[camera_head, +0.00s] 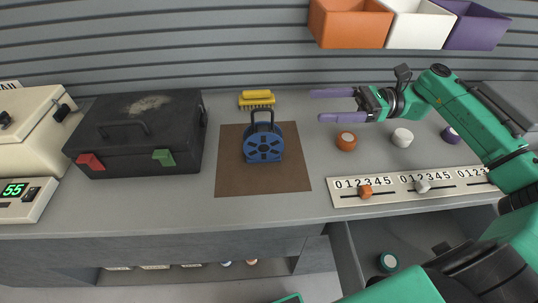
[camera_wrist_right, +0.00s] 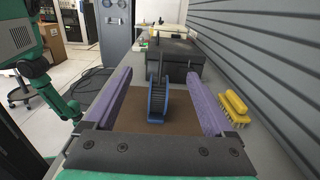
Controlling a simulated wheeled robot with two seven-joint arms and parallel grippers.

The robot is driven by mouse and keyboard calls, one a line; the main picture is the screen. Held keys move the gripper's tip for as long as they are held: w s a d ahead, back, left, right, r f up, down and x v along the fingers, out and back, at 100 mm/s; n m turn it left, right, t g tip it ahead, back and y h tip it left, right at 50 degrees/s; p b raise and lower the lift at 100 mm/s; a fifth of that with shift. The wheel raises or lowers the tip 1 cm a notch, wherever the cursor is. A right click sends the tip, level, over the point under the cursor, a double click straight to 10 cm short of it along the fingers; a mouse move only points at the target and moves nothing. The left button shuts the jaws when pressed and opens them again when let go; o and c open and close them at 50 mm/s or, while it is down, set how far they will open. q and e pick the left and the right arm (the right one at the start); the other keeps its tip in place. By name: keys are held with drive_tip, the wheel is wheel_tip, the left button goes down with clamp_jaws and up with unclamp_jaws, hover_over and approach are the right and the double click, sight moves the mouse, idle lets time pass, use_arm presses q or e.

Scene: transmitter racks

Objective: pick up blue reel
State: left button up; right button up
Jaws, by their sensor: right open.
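The blue reel (camera_head: 263,143) stands upright on a brown mat (camera_head: 231,181), with its dark handle on top. In the right wrist view the blue reel (camera_wrist_right: 158,100) shows edge-on, ahead of and between my two purple fingers. My right gripper (camera_head: 332,105) is open and empty, to the right of the reel and apart from it, pointing left. It also shows in the right wrist view (camera_wrist_right: 160,95) with its fingers wide apart. My left gripper is not in the head view.
A black case (camera_head: 140,135) stands left of the mat. A yellow brush (camera_head: 257,99) lies behind it. Orange (camera_head: 346,141), white (camera_head: 402,138) and purple (camera_head: 450,134) round pieces sit to the right, behind a numbered slider panel (camera_head: 400,189). Coloured bins (camera_head: 348,24) hang on the wall.

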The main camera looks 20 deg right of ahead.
drive_tip(key=b, duration=0.4)
approach(275, 129)
drive_tip(key=shift+v, duration=0.95)
drive_tip(key=shift+w+f+b, duration=0.2)
drive_tip(key=shift+f+b, duration=0.15)
drive_tip(key=p+x, duration=0.1)
drive_tip(key=x, duration=0.3)
drive_tip(key=p+x, duration=0.1)
drive_tip(key=x, duration=0.4)
drive_tip(key=r+p+x, duration=0.1)
drive_tip(key=x, duration=0.4)
drive_tip(key=shift+s+a, duration=0.2)
drive_tip(key=shift+s, duration=0.05)
drive_tip(key=shift+w+a+f, duration=0.1)
drive_tip(key=shift+a+f, duration=0.05)
drive_tip(key=shift+a, duration=0.1)
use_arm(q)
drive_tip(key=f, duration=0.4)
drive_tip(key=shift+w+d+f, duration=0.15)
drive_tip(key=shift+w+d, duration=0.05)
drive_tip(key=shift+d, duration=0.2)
use_arm(e)
clamp_jaws()
